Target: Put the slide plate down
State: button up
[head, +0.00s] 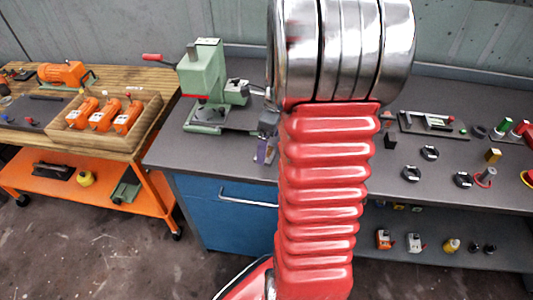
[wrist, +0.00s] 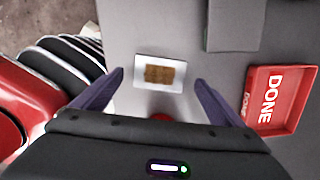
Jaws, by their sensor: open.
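A white plate with a brown square in its middle, seemingly the slide plate (wrist: 143,82), lies flat on the grey bench top (wrist: 125,25) in the wrist view. My gripper (wrist: 159,77) is open, with one purple finger to each side of the plate and a clear gap between each finger and the plate. In the head view my arm hides the plate and most of my gripper; a purple finger (head: 264,152) shows left of the arm, over the bench.
A red tray marked DONE (wrist: 252,92) lies right of the plate, with a grey block (wrist: 235,25) above it. A red round thing (wrist: 160,117) is partly hidden below the plate. A green press (head: 203,75) stands left of my arm; small parts lie right.

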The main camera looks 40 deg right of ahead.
aim_at(268, 152)
jog(key=shift+w+a+f, duration=0.1)
jog(key=shift+w+f, duration=0.05)
jog(key=shift+f, duration=1.2)
jog(key=shift+c, duration=0.4)
jog(key=c, duration=1.7)
jog(key=shift+r, duration=0.1)
jog(key=shift+r, duration=0.1)
notch_tip(268, 152, up, 10)
